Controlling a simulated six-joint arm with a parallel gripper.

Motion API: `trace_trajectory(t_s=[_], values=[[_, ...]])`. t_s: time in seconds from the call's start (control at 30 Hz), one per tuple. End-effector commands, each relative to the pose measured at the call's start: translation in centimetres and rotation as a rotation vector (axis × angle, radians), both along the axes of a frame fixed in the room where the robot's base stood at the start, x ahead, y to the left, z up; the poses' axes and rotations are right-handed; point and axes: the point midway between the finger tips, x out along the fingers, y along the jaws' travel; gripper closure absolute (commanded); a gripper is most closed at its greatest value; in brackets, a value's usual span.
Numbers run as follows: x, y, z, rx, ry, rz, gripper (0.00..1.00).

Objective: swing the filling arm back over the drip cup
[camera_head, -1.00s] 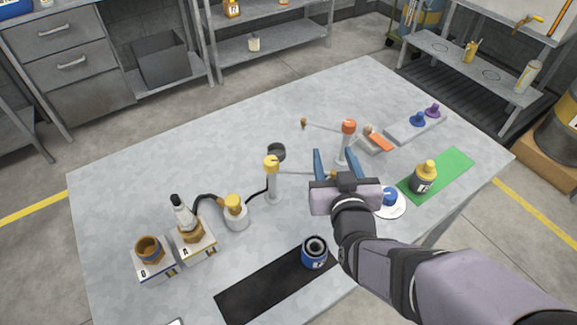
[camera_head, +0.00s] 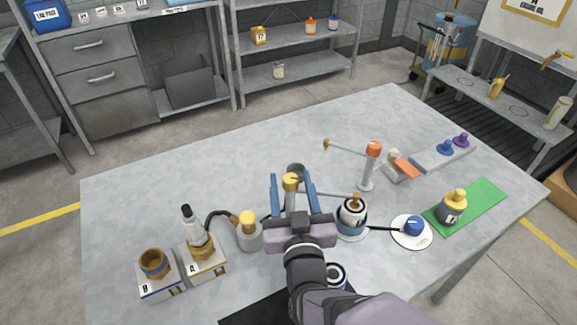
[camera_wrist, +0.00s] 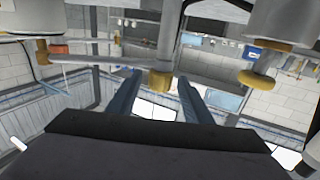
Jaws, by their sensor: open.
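The filling arm is a thin grey bar (camera_head: 330,193) on a post with a yellow cap (camera_head: 291,181). The dark drip cup (camera_head: 296,169) is behind the post, partly hidden by the cap and a finger. My gripper (camera_head: 290,176) is open, its blue fingers on either side of the yellow cap. The wrist view is upside down; the cap (camera_wrist: 160,80) shows between the fingers, with the bar (camera_wrist: 100,61) running left. Contact cannot be told.
A yellow-capped pump (camera_head: 248,230) with a black hose stands left of my gripper. A second post with an orange cap (camera_head: 373,149) stands to the right. A blue can (camera_head: 336,273) is partly hidden by my arm. The table's back left is clear.

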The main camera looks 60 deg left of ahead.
Motion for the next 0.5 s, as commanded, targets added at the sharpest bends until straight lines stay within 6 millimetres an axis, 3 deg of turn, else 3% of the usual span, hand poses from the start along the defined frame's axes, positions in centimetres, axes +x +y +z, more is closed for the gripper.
trace_trajectory(t_s=[0.3, 0.5], values=[[1.4, 3.5, 0.1, 0.0, -0.001, 0.0, 0.54], [1.8, 4.6, 0.0, 0.0, -0.001, 0.0, 0.54]])
